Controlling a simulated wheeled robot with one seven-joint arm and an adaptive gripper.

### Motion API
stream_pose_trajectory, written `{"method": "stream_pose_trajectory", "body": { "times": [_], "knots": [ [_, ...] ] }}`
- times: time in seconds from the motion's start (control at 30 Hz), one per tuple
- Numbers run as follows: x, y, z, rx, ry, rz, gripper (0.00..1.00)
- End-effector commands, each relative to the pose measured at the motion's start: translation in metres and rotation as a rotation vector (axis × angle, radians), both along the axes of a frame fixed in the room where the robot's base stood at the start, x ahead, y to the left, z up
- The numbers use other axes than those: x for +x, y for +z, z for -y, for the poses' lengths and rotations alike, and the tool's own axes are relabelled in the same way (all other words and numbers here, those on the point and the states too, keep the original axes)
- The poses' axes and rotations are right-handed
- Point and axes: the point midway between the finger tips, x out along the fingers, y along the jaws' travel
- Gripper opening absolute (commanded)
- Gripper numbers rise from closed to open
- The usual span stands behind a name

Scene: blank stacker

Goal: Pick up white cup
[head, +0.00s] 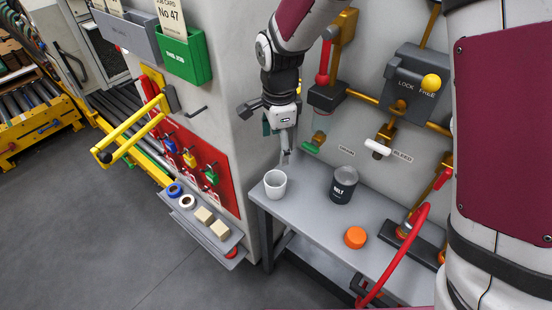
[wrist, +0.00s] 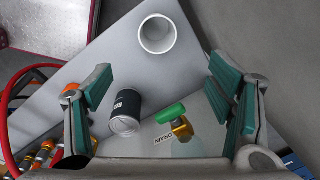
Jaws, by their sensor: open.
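The white cup (head: 275,183) stands upright and empty on the left end of the grey shelf (head: 300,210) in the head view. In the wrist view the white cup (wrist: 157,35) shows from above near the top, beyond the fingertips. My gripper (head: 283,142) hangs above and slightly behind the cup in the head view, apart from it. In the wrist view my gripper (wrist: 160,90) has its green-padded fingers spread wide, with nothing held between them.
A dark labelled can (head: 343,187) stands right of the cup, and an orange cap (head: 355,237) lies nearer. A green-handled drain valve (wrist: 172,114) shows below the cup in the wrist view. A red hose (head: 408,250) curves over the shelf's right part. The wall panel is close behind.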

Motion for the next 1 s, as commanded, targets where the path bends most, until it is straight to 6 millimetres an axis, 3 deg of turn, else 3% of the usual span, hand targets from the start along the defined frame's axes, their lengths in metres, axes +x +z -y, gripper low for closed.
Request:
{"method": "stream_pose_trajectory", "body": {
  "times": [0.27,0.53,0.87,1.0],
  "knots": [
    [0.002,-0.034,-0.01,0.0,-0.049,-0.014,0.75],
    [0.005,-0.083,-0.01,0.0,-0.049,-0.014,0.75],
    [0.005,-0.108,-0.009,0.001,-0.049,-0.014,0.75],
    [0.003,-0.127,-0.006,0.001,-0.049,-0.015,0.75]
  ]
}}
